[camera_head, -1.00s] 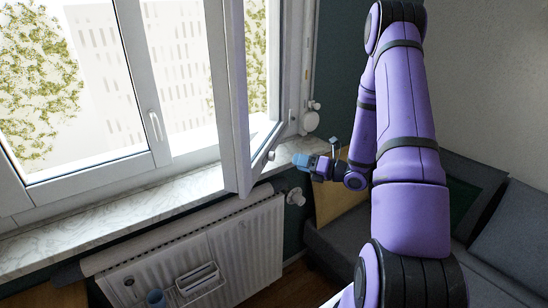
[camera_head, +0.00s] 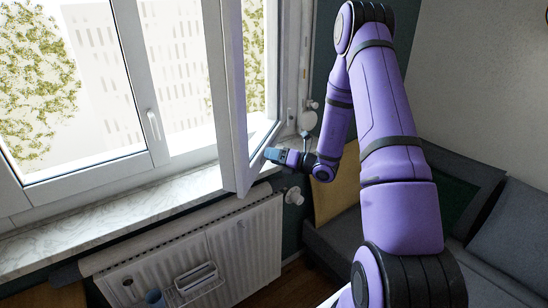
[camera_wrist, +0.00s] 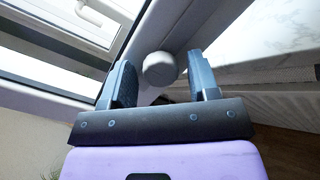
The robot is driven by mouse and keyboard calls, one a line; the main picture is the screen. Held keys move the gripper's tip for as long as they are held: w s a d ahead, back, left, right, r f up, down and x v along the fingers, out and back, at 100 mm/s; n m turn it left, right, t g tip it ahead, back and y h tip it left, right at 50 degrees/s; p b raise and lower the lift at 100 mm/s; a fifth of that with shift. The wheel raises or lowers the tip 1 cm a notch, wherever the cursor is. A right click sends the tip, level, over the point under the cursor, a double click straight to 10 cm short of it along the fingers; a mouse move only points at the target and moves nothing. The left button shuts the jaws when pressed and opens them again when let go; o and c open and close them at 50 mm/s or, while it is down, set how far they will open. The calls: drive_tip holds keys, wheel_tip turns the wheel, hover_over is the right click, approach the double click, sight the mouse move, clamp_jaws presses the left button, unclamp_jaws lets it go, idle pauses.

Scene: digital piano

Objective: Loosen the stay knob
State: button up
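The stay knob, a round pale grey knob (camera_wrist: 159,69), shows in the wrist view on the lower part of the open window sash (camera_head: 234,110). My gripper (camera_wrist: 161,64) is open, with one blue-grey finger on each side of the knob in the picture. A gap shows between the knob and each finger; I cannot tell how deep the knob lies between them. In the head view my gripper (camera_head: 271,154) is at the sash's lower corner and hides the knob.
The marble sill (camera_head: 120,205) runs below the window, with a white radiator (camera_head: 250,245) under it. A radiator valve (camera_head: 294,196) sticks out below my gripper. A grey sofa (camera_head: 440,230) stands at the right.

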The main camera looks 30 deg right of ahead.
drive_tip(key=c, duration=0.7)
drive_tip(key=shift+n, duration=0.4)
drive_tip(key=shift+d+f+n+g+y, duration=0.1)
drive_tip(key=shift+n+g+y, duration=0.35)
drive_tip(key=shift+n, duration=5.4)
drive_tip(key=shift+n+g+y, duration=0.3)
drive_tip(key=shift+n+y, duration=0.4)
drive_tip(key=shift+n, duration=5.2)
drive_tip(key=shift+d+f+n+g+y, duration=0.1)
drive_tip(key=shift+n+g+y, duration=0.35)
drive_tip(key=shift+n, duration=5.4)
